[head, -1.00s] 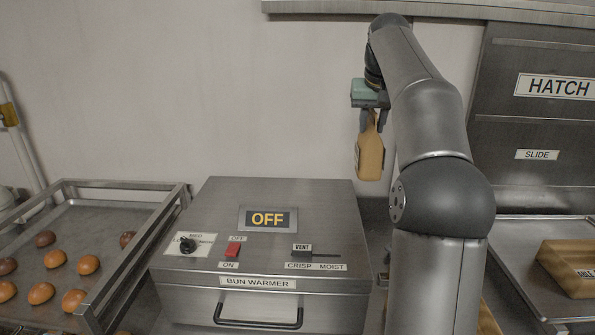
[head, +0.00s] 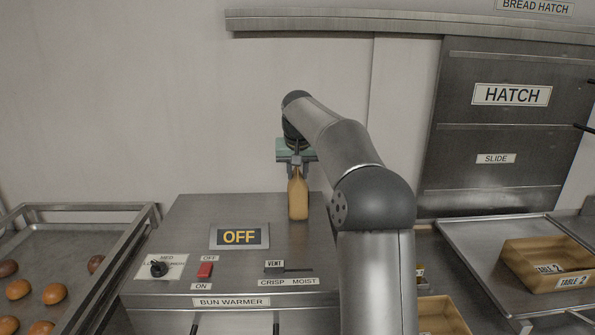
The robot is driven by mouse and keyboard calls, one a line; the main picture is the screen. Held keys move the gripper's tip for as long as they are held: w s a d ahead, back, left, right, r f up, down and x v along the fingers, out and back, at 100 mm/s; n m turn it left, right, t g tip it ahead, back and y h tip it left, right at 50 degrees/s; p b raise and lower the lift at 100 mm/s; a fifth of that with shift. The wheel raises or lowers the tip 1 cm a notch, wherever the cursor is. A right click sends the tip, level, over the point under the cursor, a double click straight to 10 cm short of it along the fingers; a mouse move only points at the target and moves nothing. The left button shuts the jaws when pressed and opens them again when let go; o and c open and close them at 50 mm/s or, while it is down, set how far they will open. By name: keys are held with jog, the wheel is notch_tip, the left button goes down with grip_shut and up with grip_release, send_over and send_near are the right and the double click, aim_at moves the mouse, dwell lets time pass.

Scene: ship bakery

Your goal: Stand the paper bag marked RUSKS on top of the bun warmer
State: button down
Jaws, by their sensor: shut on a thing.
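The tan paper bag (head: 298,198) is upright in the head view, over the back right part of the bun warmer's top. No marking on it is readable from here. My gripper (head: 297,166) is shut on the bag's narrow upper end and points down. The bun warmer (head: 185,225) is a grey metal box with an OFF display, knob, red switch and VENT slider on its top. The bag's base overlaps the warmer's top in the picture; I cannot tell whether it touches. My arm hides the warmer's right edge.
A metal tray (head: 98,297) with several buns stands at the left. At the right, a wooden TABLE 2 box (head: 530,258) sits on a metal tray (head: 470,240) below the closed-looking hatch (head: 500,130). Another wooden box (head: 440,318) is at the bottom, partly hidden by my arm.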

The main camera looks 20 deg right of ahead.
jog(key=shift+f, duration=0.25)
jog(key=c, duration=1.1)
grip_release()
jog(key=shift+r, duration=0.1)
jog(key=v, duration=1.2)
jog(key=s+a+f+n+g, duration=0.1)
jog(key=s+a+f+n, duration=0.2)
jog(key=s+a+f, duration=0.85)
jog(key=s+f, duration=0.3)
jog(key=s, duration=0.4)
jog(key=s+a+f+n+g+y, duration=0.1)
jog(key=s+a+f, duration=0.2)
jog(key=s+f, duration=0.3)
jog(key=s+a+f+g, duration=0.1)
jog(key=s+a+f, duration=0.2)
jog(key=s, duration=0.9)
jog(key=shift+s+a+f+n+y, duration=0.1)
jog(key=shift+f+n+y, duration=0.1)
jog(key=shift+f, duration=0.65)
jog(key=shift+a+f+n+y, duration=0.1)
jog(key=shift+a+f+y, duration=0.1)
jog(key=shift+f, duration=0.7)
